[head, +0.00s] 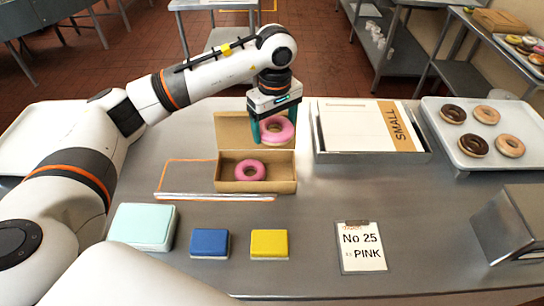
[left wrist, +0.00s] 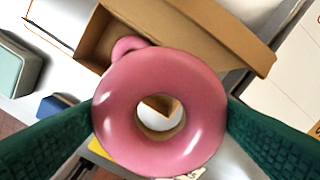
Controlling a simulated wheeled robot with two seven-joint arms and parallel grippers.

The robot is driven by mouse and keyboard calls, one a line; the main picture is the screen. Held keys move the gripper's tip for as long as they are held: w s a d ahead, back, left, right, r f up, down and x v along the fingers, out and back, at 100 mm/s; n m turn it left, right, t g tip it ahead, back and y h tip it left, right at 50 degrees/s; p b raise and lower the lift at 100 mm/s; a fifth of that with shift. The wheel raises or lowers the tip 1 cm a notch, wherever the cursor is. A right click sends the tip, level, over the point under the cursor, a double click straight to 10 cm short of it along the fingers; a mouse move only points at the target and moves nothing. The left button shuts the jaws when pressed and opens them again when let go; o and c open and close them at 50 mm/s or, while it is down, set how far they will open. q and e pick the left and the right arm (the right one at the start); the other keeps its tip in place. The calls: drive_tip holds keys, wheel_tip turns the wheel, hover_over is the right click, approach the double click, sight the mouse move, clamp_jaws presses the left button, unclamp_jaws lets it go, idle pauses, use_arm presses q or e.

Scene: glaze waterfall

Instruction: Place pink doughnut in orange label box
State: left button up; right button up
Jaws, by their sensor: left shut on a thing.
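My left gripper (head: 275,124) is shut on a pink doughnut (head: 277,130). It holds it above the right part of an open brown cardboard box (head: 283,185). In the left wrist view the held pink doughnut (left wrist: 120,120) sits between the two green fingers, large and close. A second pink doughnut (head: 249,170) lies inside the box toward its left; it shows partly behind the held one in the left wrist view (left wrist: 124,45). An orange outline (head: 187,161) is on the table at the box's left. My right gripper is not in view.
A tray (head: 462,161) with brown and tan doughnuts is at the right. A metal tray with a white stack marked SMALL (head: 362,128) stands right of the box. Teal (head: 143,225), blue (head: 209,243) and yellow (head: 269,244) blocks and a card reading "No 25 PINK" (head: 361,258) lie in front.

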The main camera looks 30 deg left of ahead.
use_arm(q)
wheel_tip(320, 180, down, 12)
drive_tip(key=p, duration=0.4)
drive_tip(key=shift+w+f, duration=0.1)
drive_tip(key=shift+w, duration=0.05)
drive_tip(key=shift+f, duration=0.35)
drive_tip(key=shift+w, duration=0.1)
drive_tip(key=shift+f+b, duration=0.5)
drive_tip(key=shift+b, duration=0.1)
drive_tip(key=o, duration=0.7)
drive_tip(key=shift+r, duration=0.1)
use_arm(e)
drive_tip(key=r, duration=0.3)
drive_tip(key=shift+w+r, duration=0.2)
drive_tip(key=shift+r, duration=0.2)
